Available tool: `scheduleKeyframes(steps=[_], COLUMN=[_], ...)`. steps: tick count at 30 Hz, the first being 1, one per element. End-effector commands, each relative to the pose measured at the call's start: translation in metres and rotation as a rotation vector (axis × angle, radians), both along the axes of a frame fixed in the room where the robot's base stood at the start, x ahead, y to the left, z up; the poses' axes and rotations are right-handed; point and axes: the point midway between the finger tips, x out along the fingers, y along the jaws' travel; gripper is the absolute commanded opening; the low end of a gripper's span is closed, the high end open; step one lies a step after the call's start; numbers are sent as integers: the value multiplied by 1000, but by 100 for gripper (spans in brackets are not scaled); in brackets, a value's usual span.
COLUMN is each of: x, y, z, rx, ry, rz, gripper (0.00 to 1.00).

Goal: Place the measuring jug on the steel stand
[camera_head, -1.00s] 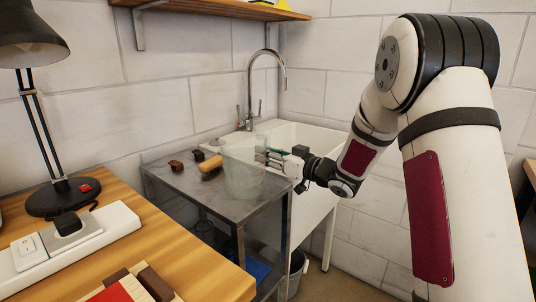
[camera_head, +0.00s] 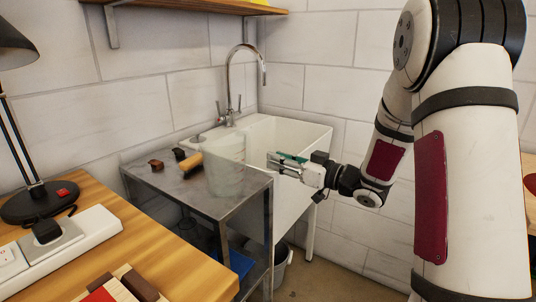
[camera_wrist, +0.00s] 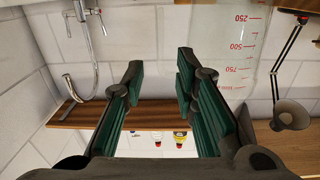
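The clear measuring jug (camera_head: 226,176) stands upright on the steel stand (camera_head: 182,194), near its right end. In the wrist view the jug (camera_wrist: 230,45) shows at the upper right with red volume marks, outside my fingers. My gripper (camera_head: 272,159) is to the right of the jug, with a gap between them in the head view. In the wrist view my gripper (camera_wrist: 158,78) has its green-padded fingers spread apart with nothing between them.
A wooden brush (camera_head: 192,161) and small dark blocks lie on the stand left of the jug. A white sink (camera_head: 285,135) with a tall tap (camera_head: 231,85) is behind. A wooden bench (camera_head: 185,268) with a power strip (camera_head: 75,243) is at front left.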

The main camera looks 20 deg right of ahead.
Motion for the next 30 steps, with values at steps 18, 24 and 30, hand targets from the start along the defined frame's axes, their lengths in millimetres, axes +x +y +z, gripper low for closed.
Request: scheduleKeyframes(steps=[18, 24, 30], x=[2, -40, -121], y=[-24, -45, -46], z=[28, 43, 43], rx=[-281, -414, -464], ry=[151, 348, 607], rz=[-321, -559, -713], gripper=[27, 27, 27])
